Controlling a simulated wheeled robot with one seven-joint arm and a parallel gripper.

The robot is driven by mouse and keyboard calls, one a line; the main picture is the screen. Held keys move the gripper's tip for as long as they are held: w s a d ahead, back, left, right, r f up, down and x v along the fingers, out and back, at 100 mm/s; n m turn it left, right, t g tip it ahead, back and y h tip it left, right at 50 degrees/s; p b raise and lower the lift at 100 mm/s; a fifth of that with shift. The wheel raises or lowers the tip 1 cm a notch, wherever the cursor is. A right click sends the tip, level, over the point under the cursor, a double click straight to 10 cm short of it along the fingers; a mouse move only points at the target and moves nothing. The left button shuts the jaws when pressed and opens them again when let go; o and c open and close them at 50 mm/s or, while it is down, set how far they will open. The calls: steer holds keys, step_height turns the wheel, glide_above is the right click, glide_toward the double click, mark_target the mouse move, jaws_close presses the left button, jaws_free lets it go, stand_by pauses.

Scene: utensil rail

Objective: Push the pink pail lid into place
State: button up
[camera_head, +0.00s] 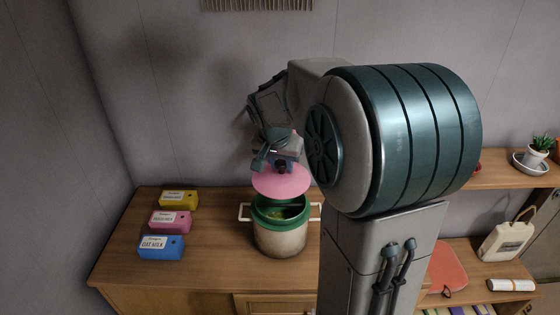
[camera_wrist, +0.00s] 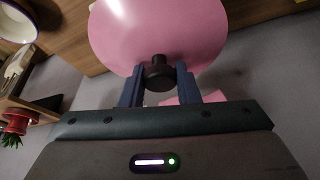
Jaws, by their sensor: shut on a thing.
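The pink lid (camera_head: 283,183) is held in the air above the cream pail (camera_head: 280,240), and a gap shows between them in the head view. The pail stands upright on the wooden counter; its green rim (camera_head: 270,222) and open top show below the lid. My gripper (camera_head: 279,166) is shut on the lid's black knob. In the wrist view the fingers of my gripper (camera_wrist: 159,88) grip the knob (camera_wrist: 158,73) from both sides, with the pink lid (camera_wrist: 160,30) beyond it. The pail's right side is partly hidden by my arm.
Yellow (camera_head: 178,199), pink (camera_head: 170,222) and blue (camera_head: 161,246) boxes stand on the counter (camera_head: 215,265) left of the pail. A utensil rail (camera_head: 258,4) is on the wall above.

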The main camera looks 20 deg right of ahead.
mark_target(279, 176)
steer(key=shift+f+b, duration=0.3)
steer(key=shift+b, duration=0.2)
step_height(279, 176, down, 5)
steer(key=b, duration=0.4)
steer(key=shift+a+f+b, duration=0.1)
steer(key=shift+b, duration=0.3)
steer(key=shift+f+b, duration=1.1)
steer(key=o, duration=1.1)
steer(key=shift+r, duration=0.1)
steer(key=shift+c, duration=0.2)
steer(key=v, duration=1.4)
steer(key=shift+s, duration=0.1)
